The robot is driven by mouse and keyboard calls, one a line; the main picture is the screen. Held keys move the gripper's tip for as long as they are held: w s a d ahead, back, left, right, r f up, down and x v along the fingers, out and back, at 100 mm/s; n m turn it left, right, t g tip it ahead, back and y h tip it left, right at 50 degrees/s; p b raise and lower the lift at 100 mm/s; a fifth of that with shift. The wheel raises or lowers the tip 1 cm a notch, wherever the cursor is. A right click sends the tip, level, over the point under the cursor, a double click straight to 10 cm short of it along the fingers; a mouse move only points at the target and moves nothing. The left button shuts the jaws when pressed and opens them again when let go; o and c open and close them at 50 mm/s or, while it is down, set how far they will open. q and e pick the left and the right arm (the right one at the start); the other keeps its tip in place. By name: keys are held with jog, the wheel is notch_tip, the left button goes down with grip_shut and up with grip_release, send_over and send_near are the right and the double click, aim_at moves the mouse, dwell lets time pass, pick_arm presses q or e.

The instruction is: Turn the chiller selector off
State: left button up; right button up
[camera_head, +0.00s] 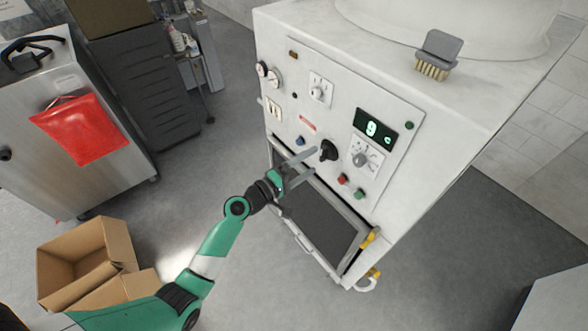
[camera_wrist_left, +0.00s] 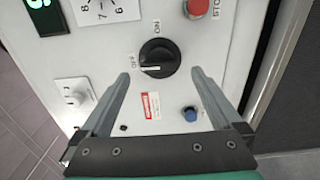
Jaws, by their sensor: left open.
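The black rotary selector (camera_head: 328,150) is on the white front panel of the machine. In the left wrist view the same selector (camera_wrist_left: 158,57) has ON and OFF printed around it. A white line on its face lies on the side near the OFF mark. My left gripper (camera_head: 313,162) is open in front of the panel, close to the selector. In the left wrist view its two fingers (camera_wrist_left: 160,76) are spread to either side of the selector's line, with nothing between them. Whether the fingertips touch the panel cannot be told. My right gripper is in neither view.
A numbered dial (camera_head: 362,158), a green display (camera_head: 374,127) and a red button (camera_head: 343,179) are near the selector. A blue button (camera_head: 300,141) sits on its other side. An open tray (camera_head: 353,262) juts out below. A cardboard box (camera_head: 70,262) stands on the floor.

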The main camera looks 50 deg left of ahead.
pick_arm(q)
jog(key=s, duration=0.7)
jog(key=shift+s, duration=0.3)
jog(key=shift+d, duration=0.1)
